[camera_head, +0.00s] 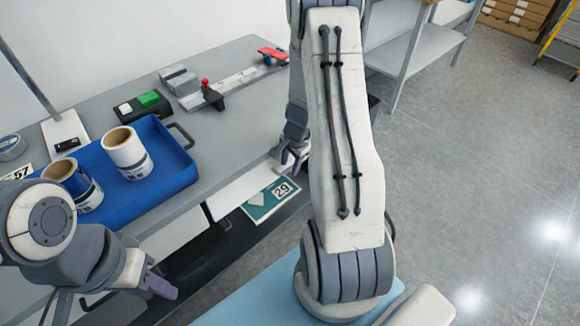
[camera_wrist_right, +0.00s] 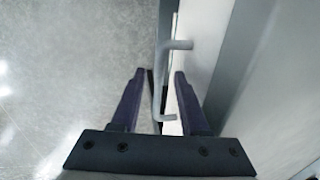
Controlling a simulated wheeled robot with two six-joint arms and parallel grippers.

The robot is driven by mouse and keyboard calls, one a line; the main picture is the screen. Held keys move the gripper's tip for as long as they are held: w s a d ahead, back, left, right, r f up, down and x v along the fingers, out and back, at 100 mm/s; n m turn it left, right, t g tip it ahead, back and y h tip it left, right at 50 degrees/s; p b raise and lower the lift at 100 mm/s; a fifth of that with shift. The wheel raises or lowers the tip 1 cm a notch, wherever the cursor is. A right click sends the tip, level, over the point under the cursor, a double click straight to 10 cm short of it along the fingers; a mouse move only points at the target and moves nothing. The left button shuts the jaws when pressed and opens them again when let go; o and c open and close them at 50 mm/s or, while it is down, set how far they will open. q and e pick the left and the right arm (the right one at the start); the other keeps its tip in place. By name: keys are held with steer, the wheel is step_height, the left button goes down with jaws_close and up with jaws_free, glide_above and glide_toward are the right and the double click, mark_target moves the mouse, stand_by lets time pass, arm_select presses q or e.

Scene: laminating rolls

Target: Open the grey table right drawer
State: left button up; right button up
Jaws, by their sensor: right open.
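The grey table (camera_head: 225,65) runs along the left of the head view. Below its front edge is a pale drawer front (camera_head: 240,190), partly hidden by my right arm. My right gripper (camera_head: 290,158) is beside the table's front edge. In the right wrist view my right gripper (camera_wrist_right: 157,85) is open, with a grey bar handle (camera_wrist_right: 159,85) between its two fingers. The handle stands out from a pale front panel (camera_wrist_right: 200,65). I cannot tell whether the fingers touch it. My left gripper (camera_head: 150,285) is low at the left, away from the drawer; its jaw gap is unclear.
A blue tray (camera_head: 165,195) with two rolls (camera_head: 125,152) stands on the table. Behind it are a green-buttoned box (camera_head: 142,104) and a metal rail (camera_head: 235,85). A teal card marked 29 (camera_head: 270,200) lies below the table edge. Open floor (camera_head: 480,170) lies to the right.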

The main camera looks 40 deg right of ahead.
jaws_close()
stand_by(1.5)
